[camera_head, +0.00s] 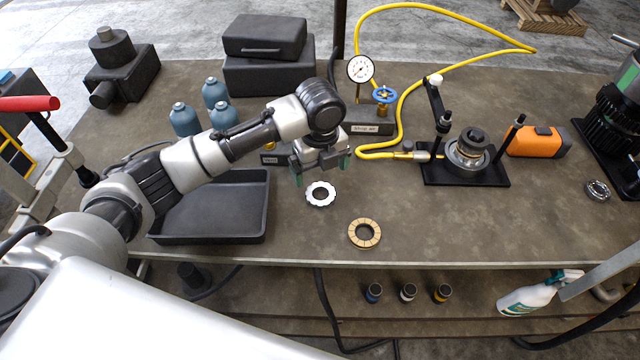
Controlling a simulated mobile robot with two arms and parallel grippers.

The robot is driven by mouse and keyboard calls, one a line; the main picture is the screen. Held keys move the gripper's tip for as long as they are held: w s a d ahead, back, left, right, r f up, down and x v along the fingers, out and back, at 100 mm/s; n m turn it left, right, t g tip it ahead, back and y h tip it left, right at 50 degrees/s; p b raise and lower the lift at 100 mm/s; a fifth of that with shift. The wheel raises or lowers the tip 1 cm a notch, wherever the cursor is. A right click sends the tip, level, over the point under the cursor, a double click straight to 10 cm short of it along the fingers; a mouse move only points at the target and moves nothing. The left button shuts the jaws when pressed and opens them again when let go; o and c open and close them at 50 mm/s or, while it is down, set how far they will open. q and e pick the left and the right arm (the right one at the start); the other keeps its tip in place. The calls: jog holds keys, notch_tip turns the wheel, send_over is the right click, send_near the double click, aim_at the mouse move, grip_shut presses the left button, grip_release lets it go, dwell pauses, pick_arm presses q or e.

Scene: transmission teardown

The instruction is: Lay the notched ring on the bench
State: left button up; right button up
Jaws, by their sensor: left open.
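A white ring (321,201) with a notched outer edge lies flat on the bench (450,215), right of the black tray. A tan ring (364,233) with dark segment lines lies nearer the bench's front edge, to its right, apart from it. My left gripper (321,172) is open above the white ring, its greenish fingertips spread to either side and nothing between them. My right gripper is not in view.
A black tray (211,238) sits left of the rings. Blue bottles (186,120) and black cases stand behind it. A fixture with a metal hub (468,158), a yellow hose, an orange device (537,143) and a bearing (597,190) are to the right. The front-right bench is clear.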

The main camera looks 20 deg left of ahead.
pick_arm(q)
notch_tip(320, 180, up, 5)
jog(key=shift+f, duration=0.1)
